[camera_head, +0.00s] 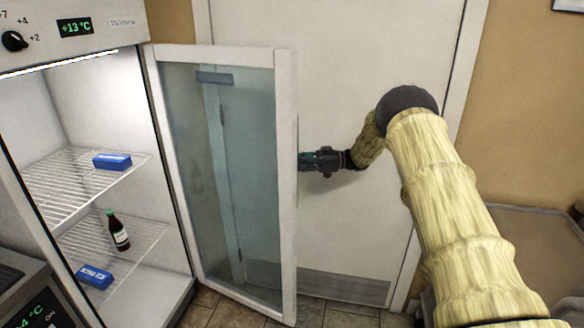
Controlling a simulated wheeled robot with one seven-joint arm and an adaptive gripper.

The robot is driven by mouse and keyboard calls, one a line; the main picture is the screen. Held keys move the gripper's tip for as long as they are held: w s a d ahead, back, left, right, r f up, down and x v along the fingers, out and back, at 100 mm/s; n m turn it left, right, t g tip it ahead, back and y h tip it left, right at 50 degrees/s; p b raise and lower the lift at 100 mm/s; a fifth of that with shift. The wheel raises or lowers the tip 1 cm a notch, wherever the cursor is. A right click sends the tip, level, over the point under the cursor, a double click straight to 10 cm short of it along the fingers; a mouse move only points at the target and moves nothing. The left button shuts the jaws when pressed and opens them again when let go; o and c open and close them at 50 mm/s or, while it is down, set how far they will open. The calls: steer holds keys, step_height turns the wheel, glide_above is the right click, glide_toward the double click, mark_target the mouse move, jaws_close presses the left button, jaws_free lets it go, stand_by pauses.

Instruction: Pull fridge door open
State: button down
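The fridge (105,95) stands at the left with its lit inside in view. Its glass door (286,185), with a white frame, stands swung wide open, hinged beside the right edge of the cabinet. My gripper (306,160) is at the free edge of the door, about halfway up, on its right side. The fingers point left toward the door. The door frame hides the fingertips and the outer face of the door, so I cannot tell whether they hold a handle or are open or shut.
Inside the fridge are wire shelves (62,185) with blue boxes (112,161) and a dark bottle (118,231). A white room door (330,60) is behind the fridge door. A dark appliance (35,300) stands at lower left. Tiled floor (235,314) shows below the door.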

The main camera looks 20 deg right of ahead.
steer(key=shift+w+r, duration=0.1)
steer(key=shift+w, duration=0.1)
steer(key=c, duration=1.6)
jaws_free()
steer(key=shift+w+a, duration=0.1)
steer(key=shift+o, duration=0.9)
steer(key=shift+a, duration=0.25)
steer(key=v, duration=1.3)
steer(key=shift+d, duration=0.1)
